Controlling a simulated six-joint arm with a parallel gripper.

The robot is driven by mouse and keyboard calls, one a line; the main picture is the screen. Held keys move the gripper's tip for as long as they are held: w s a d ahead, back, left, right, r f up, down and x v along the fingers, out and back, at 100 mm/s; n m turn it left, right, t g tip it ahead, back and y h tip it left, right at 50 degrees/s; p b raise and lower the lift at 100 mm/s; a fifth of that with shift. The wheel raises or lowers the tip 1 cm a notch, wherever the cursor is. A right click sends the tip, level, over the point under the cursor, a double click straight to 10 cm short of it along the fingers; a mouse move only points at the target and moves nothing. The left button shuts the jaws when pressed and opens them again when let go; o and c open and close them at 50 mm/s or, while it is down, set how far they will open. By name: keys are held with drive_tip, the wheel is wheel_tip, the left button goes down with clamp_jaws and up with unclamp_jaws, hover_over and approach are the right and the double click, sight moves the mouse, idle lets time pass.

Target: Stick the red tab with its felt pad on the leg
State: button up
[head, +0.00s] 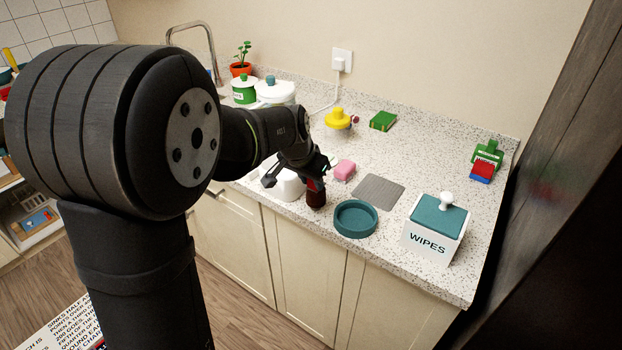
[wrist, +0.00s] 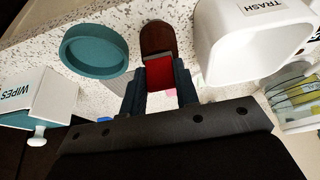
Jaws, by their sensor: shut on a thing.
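My gripper (head: 318,176) is shut on a red tab (wrist: 168,73), which sits between the two dark fingers in the wrist view. The red tab (head: 315,185) also shows just below the fingers in the head view. A dark brown rounded piece, which looks like the leg (wrist: 157,38), lies directly beyond the tab in the wrist view. In the head view this brown piece (head: 316,199) is under the tab near the counter's front edge. The tab and the brown piece appear to meet, but I cannot tell whether they touch. I cannot make out the felt pad.
A teal round dish (head: 355,218) is close on the right, with the white wipes box (head: 432,235) beyond it. A white trash bin (wrist: 251,45) is close on the other side. A pink block (head: 344,169) and grey mat (head: 379,191) lie behind.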

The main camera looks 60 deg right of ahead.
drive_tip(key=shift+f, duration=0.35)
idle(0.7)
drive_tip(key=o, duration=0.9)
drive_tip(key=shift+r, duration=3.05)
wheel_tip(320, 180, down, 6)
drive_tip(key=shift+f, duration=0.1)
drive_tip(key=shift+r, duration=0.2)
